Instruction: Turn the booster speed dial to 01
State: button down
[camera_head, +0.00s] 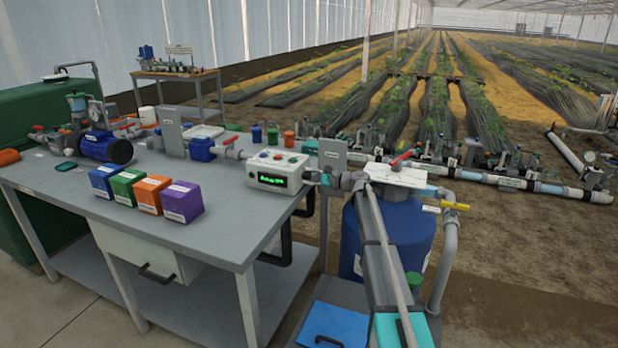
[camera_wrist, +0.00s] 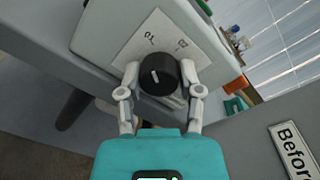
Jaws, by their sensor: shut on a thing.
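The booster speed dial (camera_wrist: 158,76) is a round black knob with a short white pointer line, on a pale label plate (camera_wrist: 135,48) in the wrist view. The pointer stands nearly upright in the picture, its top leaning slightly left. Two small marks stand beyond the dial, one up-left and one up-right; they are too blurred to read surely. My gripper (camera_wrist: 160,88) has one pale finger on each side of the dial and is shut on it. In the head view my gripper (camera_head: 317,178) is at the right end of the white control box (camera_head: 277,172); the dial cannot be made out there.
The control box has a lit green display and coloured buttons, on a grey bench (camera_head: 232,222). Blue, green, orange and purple blocks (camera_head: 182,202) stand to its left. A blue tank (camera_head: 408,235) is beside my arm.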

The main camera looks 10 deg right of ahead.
jog(key=shift+n, duration=0.3)
jog(key=shift+c, duration=1.3)
grip_release()
jog(key=shift+m, duration=0.4)
